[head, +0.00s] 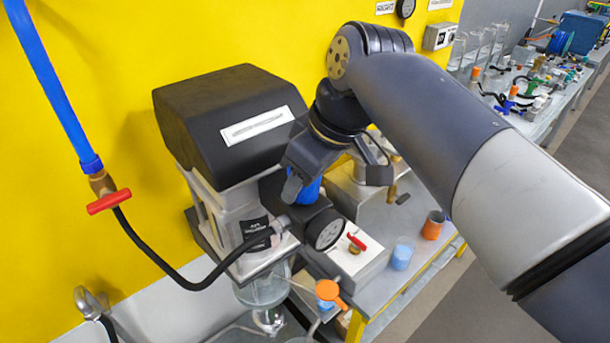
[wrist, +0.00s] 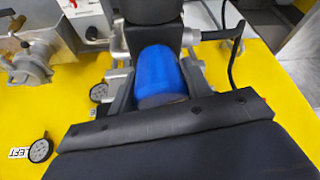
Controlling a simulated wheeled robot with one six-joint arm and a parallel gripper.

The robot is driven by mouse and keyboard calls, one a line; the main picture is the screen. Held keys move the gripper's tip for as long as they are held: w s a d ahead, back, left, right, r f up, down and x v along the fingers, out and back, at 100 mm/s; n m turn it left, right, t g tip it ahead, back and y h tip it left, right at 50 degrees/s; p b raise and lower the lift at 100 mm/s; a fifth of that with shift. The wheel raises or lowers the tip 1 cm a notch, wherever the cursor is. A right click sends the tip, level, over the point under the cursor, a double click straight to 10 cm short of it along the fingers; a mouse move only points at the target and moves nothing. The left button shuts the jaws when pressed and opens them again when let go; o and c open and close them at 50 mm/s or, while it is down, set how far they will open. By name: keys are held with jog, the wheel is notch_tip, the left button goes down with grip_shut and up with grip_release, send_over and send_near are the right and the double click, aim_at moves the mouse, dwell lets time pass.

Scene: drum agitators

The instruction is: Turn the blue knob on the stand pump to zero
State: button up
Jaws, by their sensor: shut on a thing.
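The blue knob (head: 309,190) sits on top of the dark pump body beside a round dial gauge (head: 326,230). The stand pump (head: 228,125) has a black hood with a white label and a grey body below it, against the yellow wall. My gripper (head: 303,186) reaches down onto the knob from above and is shut on it, with fingers on its sides. In the wrist view the blue knob (wrist: 160,75) stands between the fingers. Any scale or zero mark on the knob is hidden or too small to read.
A red-handled valve (head: 356,243) is on the block right of the gauge. Blue (head: 402,254) and orange (head: 433,225) cups stand on the bench. A black hose runs from the red wall valve (head: 109,201) to the pump. An orange knob (head: 330,292) is at the front.

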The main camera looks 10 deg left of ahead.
jog(key=shift+n+g, duration=0.3)
jog(key=shift+n, duration=0.5)
jog(key=o, duration=1)
jog(key=shift+c, duration=0.2)
jog(key=shift+r, duration=0.1)
jog(key=v, duration=1)
jog(key=shift+d+r+b, duration=0.25)
jog(key=shift+b, duration=0.15)
jog(key=shift+f, duration=0.1)
jog(key=p+x, duration=0.1)
jog(key=x, duration=0.9)
jog(key=shift+a+f, duration=0.3)
